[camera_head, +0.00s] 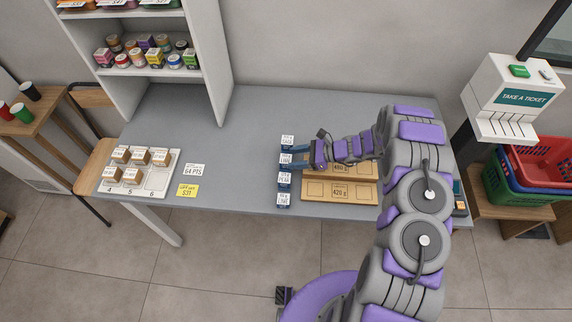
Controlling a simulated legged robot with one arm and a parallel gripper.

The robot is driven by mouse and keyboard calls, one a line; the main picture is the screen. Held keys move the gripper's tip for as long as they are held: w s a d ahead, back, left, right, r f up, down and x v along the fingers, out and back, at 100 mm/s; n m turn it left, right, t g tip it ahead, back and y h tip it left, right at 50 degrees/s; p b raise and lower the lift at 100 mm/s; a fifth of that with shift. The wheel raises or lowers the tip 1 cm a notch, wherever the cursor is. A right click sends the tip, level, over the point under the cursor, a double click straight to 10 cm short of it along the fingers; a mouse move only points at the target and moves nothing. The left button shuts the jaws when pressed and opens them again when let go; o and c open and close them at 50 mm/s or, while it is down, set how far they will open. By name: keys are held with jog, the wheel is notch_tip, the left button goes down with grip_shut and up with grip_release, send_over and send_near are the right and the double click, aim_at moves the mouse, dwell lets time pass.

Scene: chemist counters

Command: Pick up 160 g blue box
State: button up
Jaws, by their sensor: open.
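Several small blue boxes with white labels stand in a column on the grey counter: a back box (287,142), a second box (285,160), a third box (284,180) and a front box (283,201). Their label print is too small to read surely, so I cannot tell which is the 160 g blue box. My gripper (297,159) reaches in from the right and points left, open, with its fingers at the second box. I cannot tell whether they touch it. The fingers partly cover the space beside the boxes.
A white numbered tray (152,183) with small brown boxes is on the left. A shelf (215,70) stands at the back left. A ticket machine (510,98) and baskets (540,160) are right.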

aim_at(289, 158)
jog(key=x, duration=0.4)
jog(key=shift+s+a+r, duration=0.1)
jog(key=shift+a, duration=0.05)
jog(key=c, duration=0.8)
jog(key=shift+r, duration=0.1)
jog(key=shift+c, duration=0.2)
